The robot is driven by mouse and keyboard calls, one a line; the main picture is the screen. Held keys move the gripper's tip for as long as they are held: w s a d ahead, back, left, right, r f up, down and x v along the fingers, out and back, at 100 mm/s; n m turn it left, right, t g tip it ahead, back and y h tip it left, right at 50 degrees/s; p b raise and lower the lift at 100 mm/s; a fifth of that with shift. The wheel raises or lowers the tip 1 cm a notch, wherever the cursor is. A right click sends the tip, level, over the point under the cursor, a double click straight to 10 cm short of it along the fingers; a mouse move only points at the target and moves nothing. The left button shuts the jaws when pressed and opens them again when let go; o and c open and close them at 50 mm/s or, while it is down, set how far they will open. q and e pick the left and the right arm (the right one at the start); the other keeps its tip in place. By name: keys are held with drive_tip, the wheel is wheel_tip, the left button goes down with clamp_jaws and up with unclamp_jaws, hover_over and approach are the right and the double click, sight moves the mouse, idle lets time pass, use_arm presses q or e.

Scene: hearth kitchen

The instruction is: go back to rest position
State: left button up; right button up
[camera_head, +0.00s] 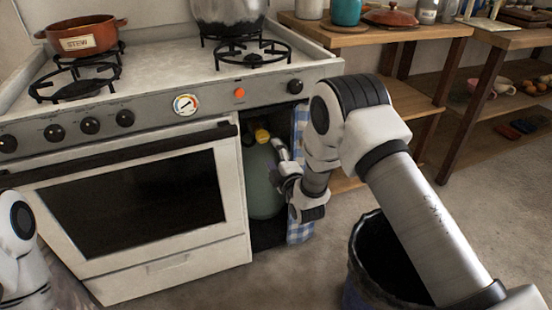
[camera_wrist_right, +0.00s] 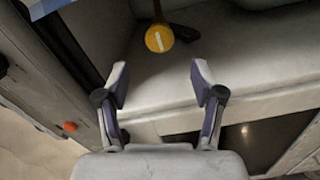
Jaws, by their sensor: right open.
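My right gripper (camera_head: 281,160) is in front of the open compartment at the right end of the stove, close to a green gas cylinder (camera_head: 262,184). In the right wrist view the gripper (camera_wrist_right: 160,84) has its two fingers spread, with nothing between them. A yellow knob (camera_wrist_right: 159,38) with a white mark lies beyond the fingertips, apart from them. In the head view the yellow knob (camera_head: 262,135) is on top of the cylinder. My left arm shows only partly at the left edge; its gripper is out of view.
The white stove (camera_head: 215,82) bears a red stew pot (camera_head: 82,36) and a large metal pot (camera_head: 229,14). A blue checked cloth (camera_head: 299,132) hangs beside the compartment. A dark bin (camera_head: 364,262) stands below my right arm. Wooden shelves (camera_head: 455,95) are at the right; some floor between is clear.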

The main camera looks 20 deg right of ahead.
drive_tip(key=shift+s, duration=1)
